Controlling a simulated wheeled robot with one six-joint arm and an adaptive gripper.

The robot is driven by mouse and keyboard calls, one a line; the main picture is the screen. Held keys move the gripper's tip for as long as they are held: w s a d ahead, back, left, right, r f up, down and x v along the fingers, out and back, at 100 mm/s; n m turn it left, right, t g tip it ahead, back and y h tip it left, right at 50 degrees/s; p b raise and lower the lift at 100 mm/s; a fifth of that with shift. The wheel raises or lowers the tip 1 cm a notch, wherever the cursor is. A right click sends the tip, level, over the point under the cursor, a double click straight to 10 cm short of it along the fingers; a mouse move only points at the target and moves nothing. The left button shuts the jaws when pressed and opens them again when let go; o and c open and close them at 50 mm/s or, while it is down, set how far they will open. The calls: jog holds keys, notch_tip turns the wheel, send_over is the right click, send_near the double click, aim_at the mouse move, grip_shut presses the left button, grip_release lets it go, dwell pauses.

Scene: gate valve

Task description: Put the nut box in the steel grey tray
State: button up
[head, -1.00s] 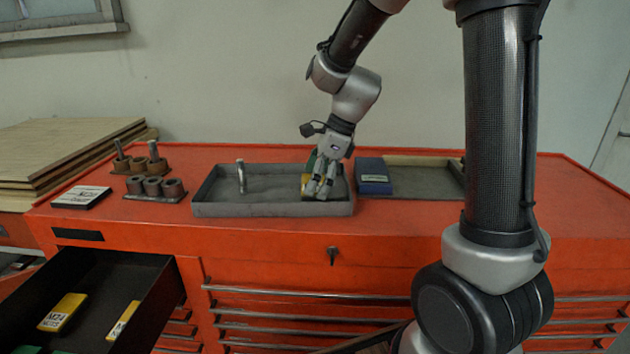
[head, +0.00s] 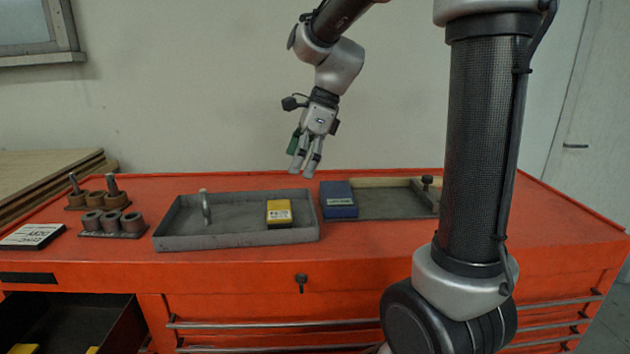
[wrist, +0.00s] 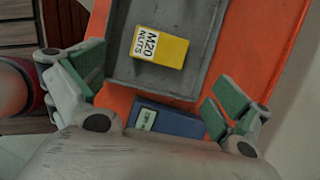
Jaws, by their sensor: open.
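The yellow nut box (head: 279,213) lies in the right part of the steel grey tray (head: 200,240). In the wrist view the box (wrist: 172,52) has a white label reading M20 NUTS, and the tray floor (wrist: 125,68) shows around it. My gripper (head: 303,174) is open and empty. It hangs in the air above the back right of the tray, clear of the box. In the wrist view its green-padded fingers (wrist: 160,98) are spread wide with nothing held between them.
A metal pin (head: 205,207) stands in the tray's left part. A blue box (head: 338,199) sits right of it, at a second, wood-edged tray (head: 385,205). Left are ring holders (head: 112,222) and a labelled card or box (head: 31,236). An open drawer (head: 75,325) juts out at lower left.

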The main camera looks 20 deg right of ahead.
jog(key=s+d+n+t+h, duration=0.1)
jog(key=s+d+n, duration=0.3)
jog(key=s+n, duration=0.6)
jog(key=s+d+n+t+h, duration=0.2)
jog(key=s+d+n, duration=0.3)
jog(key=s+n, duration=0.6)
jog(key=shift+s+d+f+n+h, duration=0.2)
jog(key=shift+f+n+h, duration=0.1)
jog(key=shift+h, duration=0.4)
jog(key=shift+c, duration=0.4)
